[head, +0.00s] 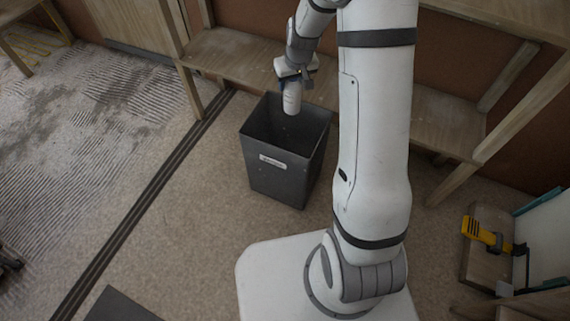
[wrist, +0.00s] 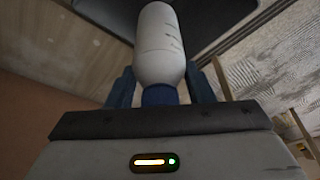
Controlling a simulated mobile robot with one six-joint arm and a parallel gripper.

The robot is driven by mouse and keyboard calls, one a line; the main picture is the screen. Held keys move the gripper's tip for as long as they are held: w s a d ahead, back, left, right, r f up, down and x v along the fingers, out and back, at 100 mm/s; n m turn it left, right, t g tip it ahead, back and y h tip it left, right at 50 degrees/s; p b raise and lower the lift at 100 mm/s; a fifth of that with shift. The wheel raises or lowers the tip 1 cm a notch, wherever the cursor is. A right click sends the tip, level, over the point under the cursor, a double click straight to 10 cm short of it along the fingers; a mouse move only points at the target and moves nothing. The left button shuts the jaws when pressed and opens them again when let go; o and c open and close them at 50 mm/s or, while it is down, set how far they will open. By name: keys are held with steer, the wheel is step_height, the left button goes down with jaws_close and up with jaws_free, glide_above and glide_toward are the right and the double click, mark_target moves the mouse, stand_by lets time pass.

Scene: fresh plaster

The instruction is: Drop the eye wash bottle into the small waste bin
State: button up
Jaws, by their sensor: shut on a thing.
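The eye wash bottle (head: 292,98) is white and hangs below my gripper (head: 294,72), over the open top of the small waste bin. In the wrist view the bottle (wrist: 160,48) shows a blue part at its near end, between the two blue fingers of my gripper (wrist: 160,90). My gripper is shut on the bottle. The small waste bin (head: 278,172) is a dark grey, square open container with a white label on its front. It stands on the floor. Its inside bottom is hidden. A dark panel (wrist: 215,20), perhaps the bin, shows behind the bottle in the wrist view.
A wooden bench (head: 240,60) runs along the wall behind the bin. A dark strip (head: 150,195) crosses the floor to the left. A yellow-handled tool (head: 485,235) lies at the right. The floor left of the bin is clear.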

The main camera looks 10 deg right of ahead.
steer(key=shift+f+b, duration=1.95)
steer(key=shift+f, duration=0.95)
steer(key=o, duration=1.2)
steer(key=p+v, duration=0.3)
steer(key=v, duration=0.5)
